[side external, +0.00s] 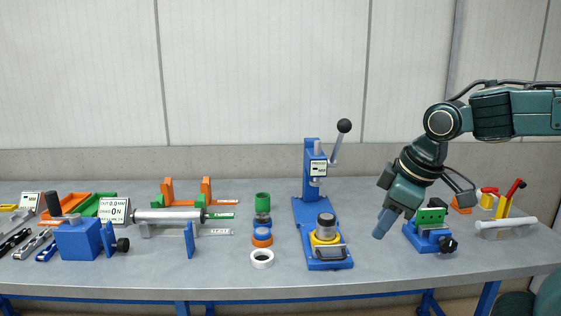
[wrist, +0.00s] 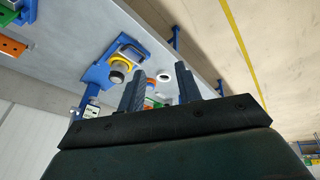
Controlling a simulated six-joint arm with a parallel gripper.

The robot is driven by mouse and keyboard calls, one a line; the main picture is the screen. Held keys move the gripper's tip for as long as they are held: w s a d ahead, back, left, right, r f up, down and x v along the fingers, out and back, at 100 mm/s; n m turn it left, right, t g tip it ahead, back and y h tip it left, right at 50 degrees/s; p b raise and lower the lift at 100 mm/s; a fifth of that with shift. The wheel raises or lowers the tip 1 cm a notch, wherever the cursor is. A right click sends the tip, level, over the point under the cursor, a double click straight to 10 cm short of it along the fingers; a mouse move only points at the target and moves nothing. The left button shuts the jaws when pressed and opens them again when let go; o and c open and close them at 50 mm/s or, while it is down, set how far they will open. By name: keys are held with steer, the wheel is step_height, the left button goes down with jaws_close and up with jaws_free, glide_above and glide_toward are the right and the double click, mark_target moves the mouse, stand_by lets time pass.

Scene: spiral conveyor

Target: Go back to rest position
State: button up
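My gripper (side external: 384,224) hangs above the right half of the grey bench, tilted down and to the left. It is between the blue press and the blue vise with green jaws, apart from both. In the wrist view my gripper (wrist: 161,82) shows two dark fingers standing apart with nothing held between them. The blue press (side external: 320,215) with its black ball lever stands left of my gripper; it also shows in the wrist view (wrist: 100,74). The vise (side external: 430,232) is close on the right, partly behind my wrist.
The grey bench (side external: 390,275) has a bare front strip. A white ring (side external: 262,259), an orange ring (side external: 262,238) and a green cylinder (side external: 263,199) stand left of the press. A roller (side external: 505,225) lies far right. Fixtures crowd the left side.

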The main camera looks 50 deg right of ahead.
steer(key=s+a+f+m+t, duration=0.1)
steer(key=s+a+m, duration=0.1)
steer(key=s, duration=0.4)
steer(key=shift+m+y, duration=0.3)
steer(key=shift+m, duration=0.2)
